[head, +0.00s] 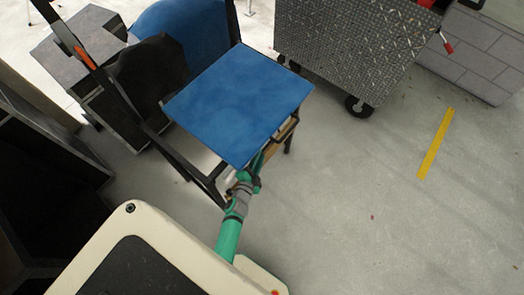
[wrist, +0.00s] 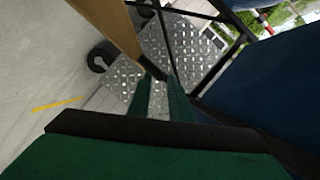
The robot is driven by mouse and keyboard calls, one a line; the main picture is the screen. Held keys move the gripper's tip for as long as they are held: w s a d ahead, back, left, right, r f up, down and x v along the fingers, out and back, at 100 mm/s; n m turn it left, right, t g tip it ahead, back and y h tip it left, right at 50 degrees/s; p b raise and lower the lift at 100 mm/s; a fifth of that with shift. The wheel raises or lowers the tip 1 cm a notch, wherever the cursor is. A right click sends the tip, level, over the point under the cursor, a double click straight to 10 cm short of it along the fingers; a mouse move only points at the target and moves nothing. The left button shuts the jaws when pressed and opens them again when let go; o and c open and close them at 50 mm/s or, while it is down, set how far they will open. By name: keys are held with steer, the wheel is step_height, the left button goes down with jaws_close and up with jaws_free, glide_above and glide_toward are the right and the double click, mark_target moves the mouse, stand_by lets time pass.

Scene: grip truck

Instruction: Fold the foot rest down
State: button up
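A tall folding chair with a blue seat (head: 240,100) and a dark frame stands in the middle of the head view. A tan wooden piece, which looks like the foot rest (head: 269,153), shows beneath the seat's right edge, mostly hidden by the seat and my arm. In the wrist view a tan board (wrist: 118,26) runs down from the top towards a black bar. My gripper (wrist: 158,85) has its two green fingers apart, with nothing seen between them. The fingertips are close to the black bar; I cannot tell whether they touch. In the head view my gripper (head: 260,160) is partly hidden at the seat edge.
A diamond-plate metal cart (head: 350,45) on black wheels stands behind the chair. The grey floor at the right, with a yellow strip (head: 435,143), is clear.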

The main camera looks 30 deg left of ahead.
steer(key=shift+x, duration=2.05)
steer(key=shift+c, duration=0.4)
jaws_close()
